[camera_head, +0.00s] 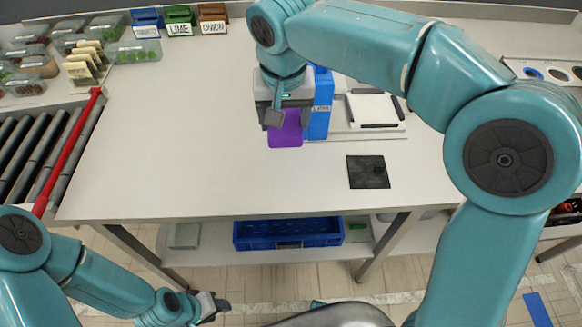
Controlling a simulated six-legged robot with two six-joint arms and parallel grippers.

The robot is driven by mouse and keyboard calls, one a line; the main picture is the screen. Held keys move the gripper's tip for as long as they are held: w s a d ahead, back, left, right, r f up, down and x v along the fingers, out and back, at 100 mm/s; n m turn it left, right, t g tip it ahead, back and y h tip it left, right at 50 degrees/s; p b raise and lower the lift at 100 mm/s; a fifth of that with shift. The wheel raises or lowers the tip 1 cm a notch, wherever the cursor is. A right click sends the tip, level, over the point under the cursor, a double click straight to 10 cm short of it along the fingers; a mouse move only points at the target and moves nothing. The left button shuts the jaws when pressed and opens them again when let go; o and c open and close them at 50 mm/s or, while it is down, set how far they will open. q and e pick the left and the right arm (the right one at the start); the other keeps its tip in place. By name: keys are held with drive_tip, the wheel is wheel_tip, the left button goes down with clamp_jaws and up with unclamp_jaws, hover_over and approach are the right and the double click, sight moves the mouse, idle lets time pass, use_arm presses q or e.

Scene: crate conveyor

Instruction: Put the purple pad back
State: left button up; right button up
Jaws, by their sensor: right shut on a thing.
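The purple pad (285,132) shows below the jaws of my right gripper (285,115), over the back middle of the white table. My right gripper is shut on the pad, and its jaws hide the pad's upper part. A blue holder (319,105) stands just right of the gripper. I cannot tell whether the pad touches the table or the holder. My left gripper (212,306) is low at the front left, below the table's front edge and away from the pad. Its fingers are too small to read.
A black square mat (368,172) lies right of the pad. A white framed fixture (372,112) stands behind it. A roller conveyor (40,150) with a red bar is at the left. Labelled bins (180,22) and clear containers line the back left. The table's left middle is clear.

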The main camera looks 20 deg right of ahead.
sight(286, 130)
drive_tip(key=f, duration=1.5)
drive_tip(key=shift+w+d+b, duration=0.15)
drive_tip(key=shift+w+b, duration=0.05)
drive_tip(key=shift+b, duration=0.15)
drive_tip(key=shift+f, duration=0.15)
drive_tip(key=o, duration=1)
drive_tip(key=r, duration=0.4)
drive_tip(key=s+r, duration=0.1)
drive_tip(key=r, duration=0.3)
drive_tip(key=s+r, duration=0.1)
drive_tip(key=r, duration=0.3)
drive_tip(key=shift+a+r+p, duration=0.2)
drive_tip(key=shift+a+p, duration=0.05)
drive_tip(key=shift+p, duration=0.05)
drive_tip(key=shift+f, duration=0.1)
